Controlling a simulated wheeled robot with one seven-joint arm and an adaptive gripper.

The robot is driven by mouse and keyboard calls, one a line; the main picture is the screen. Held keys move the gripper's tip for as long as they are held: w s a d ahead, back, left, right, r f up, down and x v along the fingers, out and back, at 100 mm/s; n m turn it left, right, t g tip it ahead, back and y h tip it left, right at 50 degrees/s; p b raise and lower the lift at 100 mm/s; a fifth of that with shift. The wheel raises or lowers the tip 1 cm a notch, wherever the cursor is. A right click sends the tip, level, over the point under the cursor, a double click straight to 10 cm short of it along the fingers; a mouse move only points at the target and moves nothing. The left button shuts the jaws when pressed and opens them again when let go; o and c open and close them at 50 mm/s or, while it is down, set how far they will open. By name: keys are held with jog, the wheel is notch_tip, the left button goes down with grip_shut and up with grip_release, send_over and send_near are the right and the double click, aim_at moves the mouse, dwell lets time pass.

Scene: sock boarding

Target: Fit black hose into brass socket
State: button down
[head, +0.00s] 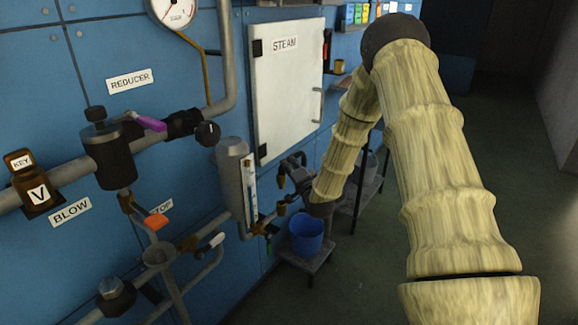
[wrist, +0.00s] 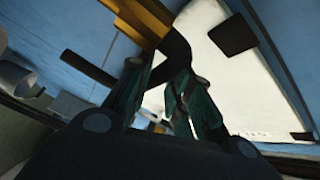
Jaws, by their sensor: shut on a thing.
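My gripper (head: 290,172) is at the end of my sleeved arm, beside the lower right of the white STEAM cabinet in the head view. In the wrist view its two dark green fingers (wrist: 172,95) are shut on a black piece (wrist: 178,55), which looks like the black hose. A brass-coloured part (wrist: 145,20) meets or overlaps the black piece at the top; I cannot tell whether they are joined. In the head view a small brass fitting (head: 282,209) is below my gripper; I cannot tell if it is the socket. The hose's ends are not clear.
The white STEAM cabinet (head: 287,90) is on the blue wall. A grey cylinder with a gauge tube (head: 232,170) stands left of my gripper. A blue bucket (head: 306,235) sits on a low stand below. Pipes and valves crowd the left; the floor at right is clear.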

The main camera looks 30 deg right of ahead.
jog(key=shift+f+b, duration=1.65)
jog(key=shift+f, duration=1.25)
jog(key=shift+f+b, duration=0.75)
jog(key=shift+f, duration=1.1)
dwell(0.5)
jog(key=c, duration=1.2)
grip_release()
jog(key=shift+c, duration=0.2)
jog(key=shift+s, duration=0.1)
jog(key=s+a, duration=0.2)
jog(key=s, duration=0.9)
jog(key=shift+s+a, duration=0.15)
jog(key=shift+s, duration=0.2)
jog(key=shift+f, duration=0.15)
